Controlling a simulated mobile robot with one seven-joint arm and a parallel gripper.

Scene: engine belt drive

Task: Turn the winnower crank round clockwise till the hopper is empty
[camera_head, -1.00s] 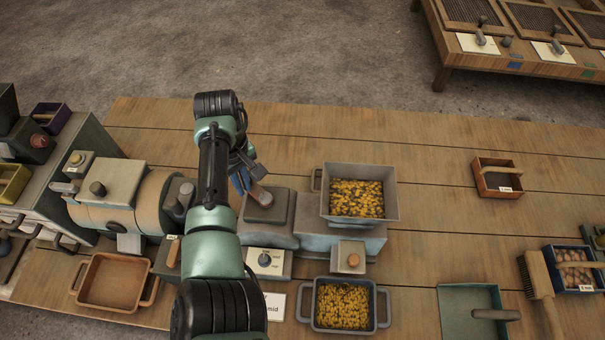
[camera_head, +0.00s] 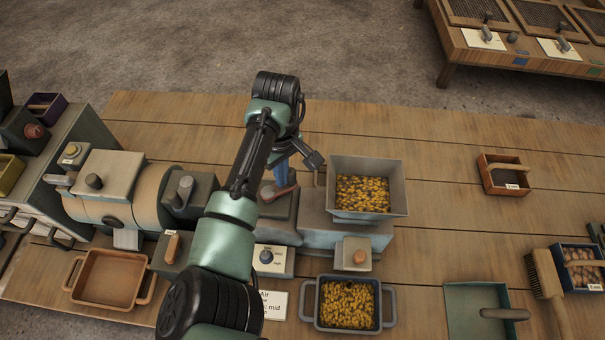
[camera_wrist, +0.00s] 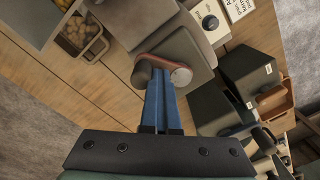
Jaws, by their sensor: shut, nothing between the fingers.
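The winnower's hopper (camera_head: 397,188) holds a bed of yellow grain (camera_head: 362,193). The winnower's grey body (camera_head: 345,232) is under it. A brown crank (camera_head: 289,187) sits on the body's left part; it also shows in the wrist view (camera_wrist: 152,62), with a round grey hub. My gripper (camera_head: 279,177) is at the crank, left of the hopper. In the wrist view my gripper's blue fingers (camera_wrist: 160,85) are shut together with nothing between them, their tips at the crank arm's end. I cannot tell whether they touch it.
A blue-grey tray (camera_head: 388,303) of yellow grain stands in front of the winnower. An air dial (camera_head: 267,257) and a label card (camera_head: 272,304) are near my arm. A brown tray (camera_head: 76,285) and a drum machine stand left. The table is clear behind the hopper.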

